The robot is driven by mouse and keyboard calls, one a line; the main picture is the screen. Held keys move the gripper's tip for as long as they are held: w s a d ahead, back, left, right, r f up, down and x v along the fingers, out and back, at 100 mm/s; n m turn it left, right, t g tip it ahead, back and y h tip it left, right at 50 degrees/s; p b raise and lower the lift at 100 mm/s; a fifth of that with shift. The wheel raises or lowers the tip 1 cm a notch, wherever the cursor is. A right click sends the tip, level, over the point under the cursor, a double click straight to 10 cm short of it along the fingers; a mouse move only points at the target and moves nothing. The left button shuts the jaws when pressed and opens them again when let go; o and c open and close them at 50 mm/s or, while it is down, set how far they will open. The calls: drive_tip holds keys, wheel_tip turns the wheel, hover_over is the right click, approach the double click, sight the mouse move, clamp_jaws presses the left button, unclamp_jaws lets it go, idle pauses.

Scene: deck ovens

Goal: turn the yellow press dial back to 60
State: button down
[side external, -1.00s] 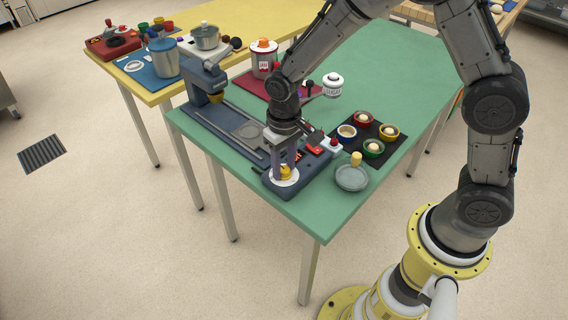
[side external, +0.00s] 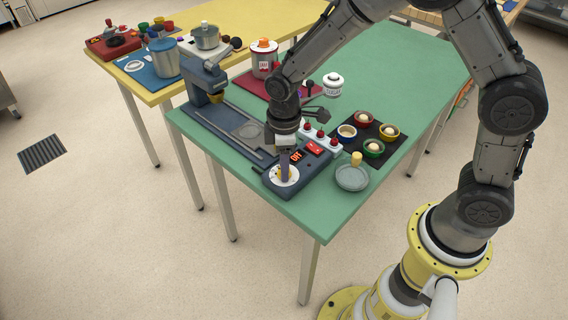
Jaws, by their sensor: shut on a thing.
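The press (side external: 222,119) is a long dark blue machine on the green table.
Red-knobbed white switches (side external: 320,136) stand right of my gripper. A white sugar jar (side external: 333,84) stands behind. The table's far right is clear.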

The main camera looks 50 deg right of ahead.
drive_tip(key=shift+n, duration=2)
drive_tip(key=shift+c, duration=2.2)
unclamp_jaws()
drive_tip(key=shift+r, duration=0.1)
wheel_tip(320, 180, up, 14)
drive_tip(key=shift+f, duration=0.2)
